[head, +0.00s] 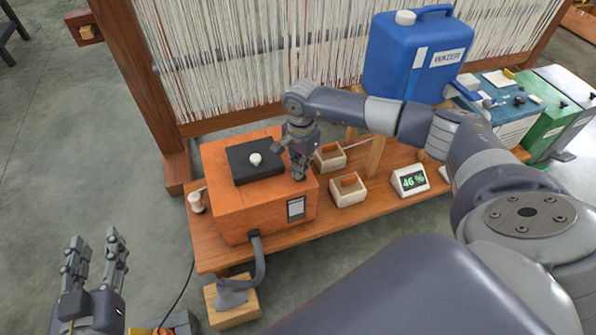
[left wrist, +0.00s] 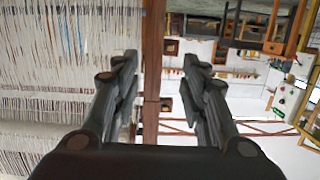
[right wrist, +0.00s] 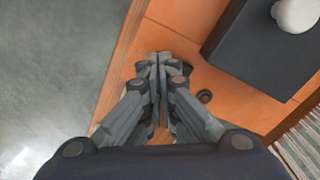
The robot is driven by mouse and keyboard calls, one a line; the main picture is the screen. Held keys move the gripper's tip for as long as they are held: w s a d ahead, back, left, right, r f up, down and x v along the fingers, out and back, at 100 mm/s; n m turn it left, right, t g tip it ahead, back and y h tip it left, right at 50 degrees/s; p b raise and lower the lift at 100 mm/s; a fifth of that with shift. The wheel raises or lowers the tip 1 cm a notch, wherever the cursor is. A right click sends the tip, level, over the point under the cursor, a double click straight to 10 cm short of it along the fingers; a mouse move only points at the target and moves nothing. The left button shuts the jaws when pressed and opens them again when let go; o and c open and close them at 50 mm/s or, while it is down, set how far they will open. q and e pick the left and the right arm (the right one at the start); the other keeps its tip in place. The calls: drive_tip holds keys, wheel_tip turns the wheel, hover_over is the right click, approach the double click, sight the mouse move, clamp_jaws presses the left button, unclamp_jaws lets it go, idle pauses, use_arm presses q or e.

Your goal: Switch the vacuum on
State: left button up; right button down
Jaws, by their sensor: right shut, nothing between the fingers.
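An orange box (head: 225,205) with a black top block (head: 240,168) and a white knob (head: 255,159) stands on the wooden bench; I take it for the vacuum. A dark hose (head: 258,262) runs down from its front. A small panel (head: 296,208) is on its front face. My right gripper (head: 299,176) is shut and empty, pointing down at the box's top near its right edge. In the right wrist view a small dark round part (right wrist: 205,96) lies beside the fingers; whether they touch anything is unclear. My left gripper (head: 95,252) is open and empty, left of the bench.
Two small wooden boxes (head: 348,190) (head: 330,157) and a display reading 46 % (head: 410,180) stand right of the orange box. A blue water canister (head: 412,60) is behind them. A loom with pale threads (head: 230,60) closes off the back. A wooden block (head: 233,305) holds the hose end.

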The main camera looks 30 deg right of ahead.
use_arm(q)
drive_tip(key=shift+w+d+r+t+h+b, duration=0.15)
drive_tip(key=shift+r+t, duration=0.2)
drive_tip(key=shift+r, duration=0.35)
drive_tip(key=shift+w+d+r+t+h+b, duration=0.15)
drive_tip(key=shift+r+t, duration=0.25)
drive_tip(key=shift+r, duration=0.3)
drive_tip(key=shift+w+d+r+t+h+b, duration=0.15)
drive_tip(key=shift+r+t, duration=0.2)
drive_tip(key=shift+r, duration=0.35)
use_arm(e)
drive_tip(key=shift+f, duration=0.6)
